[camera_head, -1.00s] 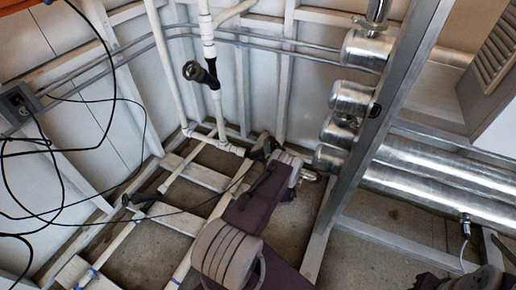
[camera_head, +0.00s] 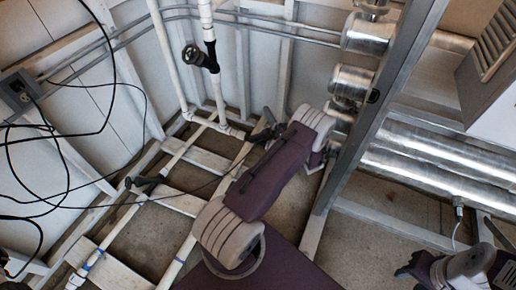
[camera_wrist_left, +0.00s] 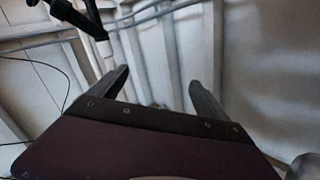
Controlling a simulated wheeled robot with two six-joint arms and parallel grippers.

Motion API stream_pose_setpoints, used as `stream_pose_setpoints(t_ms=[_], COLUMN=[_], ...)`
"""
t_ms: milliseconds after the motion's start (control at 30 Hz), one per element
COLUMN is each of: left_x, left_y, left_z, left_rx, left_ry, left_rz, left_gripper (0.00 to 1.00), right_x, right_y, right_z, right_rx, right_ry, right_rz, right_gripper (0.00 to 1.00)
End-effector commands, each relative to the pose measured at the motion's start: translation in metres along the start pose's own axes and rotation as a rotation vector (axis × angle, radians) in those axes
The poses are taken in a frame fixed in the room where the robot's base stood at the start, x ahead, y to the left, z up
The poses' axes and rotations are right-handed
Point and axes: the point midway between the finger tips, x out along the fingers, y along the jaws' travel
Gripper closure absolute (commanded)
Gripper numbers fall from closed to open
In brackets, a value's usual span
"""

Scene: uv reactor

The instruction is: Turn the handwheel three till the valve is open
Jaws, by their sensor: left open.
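A black valve (camera_head: 192,54) with a round handwheel-like end stands on the upright white pipe at the upper left in the head view. In the left wrist view, a dark valve part (camera_wrist_left: 92,18) shows at the top left, beyond the fingers. No number is readable on it. My left gripper (camera_head: 264,128) is below and right of this valve in the head view, apart from it. In the left wrist view my left gripper (camera_wrist_left: 158,88) has its two dark fingers wide apart with nothing between them. Part of my right arm shows at the bottom right; its fingers are unclear.
A grey upright post (camera_head: 375,110) and shiny metal cylinders (camera_head: 365,35) stand to the right. A black-handled fitting (camera_head: 147,181) sits on the low white pipes at left. Black cables (camera_head: 112,90) hang from a grey wall box (camera_head: 19,91).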

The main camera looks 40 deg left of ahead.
Motion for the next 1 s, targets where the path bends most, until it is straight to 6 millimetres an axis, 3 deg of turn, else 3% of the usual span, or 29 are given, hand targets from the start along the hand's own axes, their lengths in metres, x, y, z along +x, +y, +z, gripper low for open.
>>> stream_pose_setpoints(t_ms=[100,333,600,800,1000], left_x=[0.001,-0.015,-0.058,-0.099,-0.133], left_y=[0.022,0.075,0.124,0.145,0.154], left_z=[0.019,0.031,0.016,-0.002,-0.015], left_rx=[-0.080,-0.271,-0.510,-0.685,-0.819], left_ry=[0.061,0.254,0.503,0.677,0.808], left_rz=[0.065,0.209,0.365,0.472,0.555], left_gripper=[0.13,0.13,0.13,0.13,0.13], right_x=[0.004,0.009,0.014,0.017,0.018], right_y=[0.000,0.000,0.000,0.000,0.000], right_z=[0.000,0.001,0.001,0.002,0.002], right_rx=[0.000,0.000,0.000,0.000,0.000], right_ry=[0.000,0.000,0.000,0.000,0.000], right_rz=[0.000,0.000,0.000,0.000,0.000], right_gripper=[0.63,0.63,0.63,0.63,0.63])
